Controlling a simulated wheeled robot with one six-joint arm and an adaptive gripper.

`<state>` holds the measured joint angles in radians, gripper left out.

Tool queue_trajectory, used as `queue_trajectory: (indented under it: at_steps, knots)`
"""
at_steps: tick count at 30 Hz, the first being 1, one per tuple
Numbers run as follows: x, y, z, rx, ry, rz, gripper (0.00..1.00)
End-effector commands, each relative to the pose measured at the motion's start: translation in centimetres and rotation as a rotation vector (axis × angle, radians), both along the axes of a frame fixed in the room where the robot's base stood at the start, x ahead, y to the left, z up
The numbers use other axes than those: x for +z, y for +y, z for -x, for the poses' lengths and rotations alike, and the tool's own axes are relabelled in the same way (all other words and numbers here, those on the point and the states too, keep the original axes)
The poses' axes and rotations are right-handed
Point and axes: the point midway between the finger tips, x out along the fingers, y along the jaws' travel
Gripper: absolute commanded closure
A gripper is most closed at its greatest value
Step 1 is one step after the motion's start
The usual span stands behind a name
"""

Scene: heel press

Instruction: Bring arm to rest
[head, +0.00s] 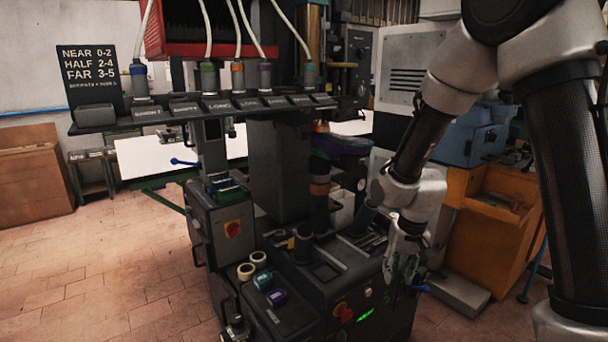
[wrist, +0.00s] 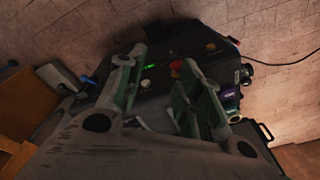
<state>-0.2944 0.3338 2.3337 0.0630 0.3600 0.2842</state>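My arm reaches down from the upper right in the head view. My gripper (head: 402,268) hangs at the right side of the dark heel press (head: 325,265), low and near its front corner. In the wrist view, the two fingers of my gripper (wrist: 165,90) stand apart, with nothing seen between them. Beyond them in that view is the press's control panel (wrist: 165,72) with a green display and a red button. I cannot tell from the head view how far the fingertips are from the press.
Tape-like rings (head: 247,271), a green roll (head: 262,281) and a purple roll (head: 277,297) sit on the press's left ledge. An orange cabinet (head: 490,225) and a blue box (head: 470,135) stand at right. The tiled floor (head: 90,270) at left is clear.

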Motion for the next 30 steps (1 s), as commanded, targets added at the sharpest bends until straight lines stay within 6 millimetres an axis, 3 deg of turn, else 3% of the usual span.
queue_trajectory:
  at_steps: [1,6,12,15,24,30]
  knots:
    - [2.7,-1.3,1.9,0.04,0.024,0.011,0.65]
    - [9.8,-5.3,8.9,0.157,0.099,0.041,0.65]
    - [16.2,-9.0,16.1,0.181,0.073,0.054,0.65]
    - [18.5,-10.4,18.4,0.144,-0.006,0.056,0.65]
    - [23.3,-12.3,20.7,0.052,-0.254,0.061,0.65]
    - [23.7,-12.6,20.9,0.032,-0.274,0.063,0.65]
